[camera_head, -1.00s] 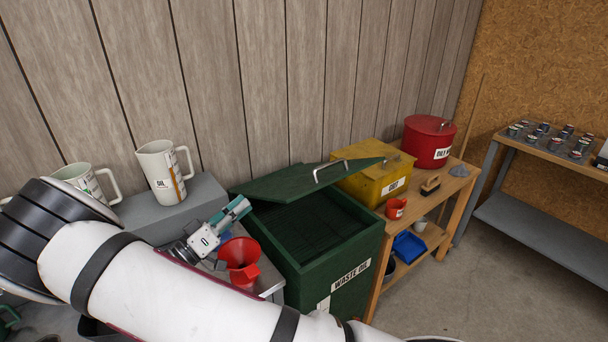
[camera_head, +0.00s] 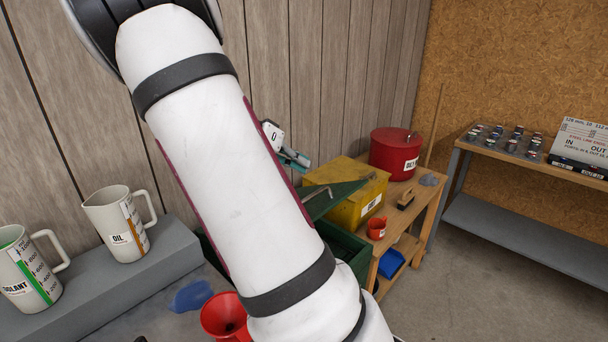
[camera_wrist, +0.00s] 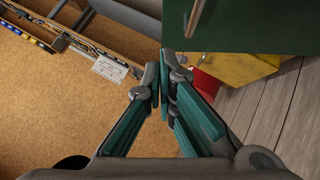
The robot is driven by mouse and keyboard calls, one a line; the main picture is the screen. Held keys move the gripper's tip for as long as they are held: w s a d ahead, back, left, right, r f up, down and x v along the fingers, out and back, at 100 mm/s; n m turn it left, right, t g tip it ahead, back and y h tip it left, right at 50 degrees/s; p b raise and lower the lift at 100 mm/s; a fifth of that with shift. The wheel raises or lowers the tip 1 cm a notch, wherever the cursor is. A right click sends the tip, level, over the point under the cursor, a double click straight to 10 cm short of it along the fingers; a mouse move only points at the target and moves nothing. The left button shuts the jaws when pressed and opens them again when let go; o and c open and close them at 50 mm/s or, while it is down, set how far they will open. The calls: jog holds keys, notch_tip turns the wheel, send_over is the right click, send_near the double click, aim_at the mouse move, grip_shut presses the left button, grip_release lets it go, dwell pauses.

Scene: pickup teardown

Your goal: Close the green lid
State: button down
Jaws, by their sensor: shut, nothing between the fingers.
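The green lid (camera_head: 338,198) of the waste-oil bin (camera_head: 356,258) stands partly open and tilted in the head view, with a metal handle (camera_head: 317,191) on it. My arm hides much of the bin and part of the lid. My gripper (camera_head: 300,159) shows teal fingers just above the lid's left part; the head view does not settle whether they touch it. In the wrist view the lid (camera_wrist: 265,25) fills the upper right, its handle (camera_wrist: 196,16) at the top. The fingers (camera_wrist: 164,84) are shut and empty, apart from the handle.
A yellow box (camera_head: 345,190) and a red canister (camera_head: 395,152) stand on a wooden bench right of the bin. A red cup (camera_head: 376,227) is near the bench front. Jugs (camera_head: 120,225), a red funnel (camera_head: 225,318) and a blue item (camera_head: 190,295) are left. Floor at right is clear.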

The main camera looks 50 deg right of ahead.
jog(key=p+x, duration=0.2)
jog(key=x, duration=0.7)
jog(key=shift+s+d+f, duration=0.1)
jog(key=shift+s+d, duration=0.15)
jog(key=shift+s+a+f+p, duration=0.15)
jog(key=shift+s+f+p, duration=0.1)
jog(key=shift+f, duration=0.25)
jog(key=shift+s+a+f+p, duration=0.15)
jog(key=shift+s+f, duration=0.15)
jog(key=shift+f, duration=0.15)
jog(key=shift+s+f, duration=0.2)
jog(key=shift+f, duration=0.55)
jog(key=shift+f, duration=0.1)
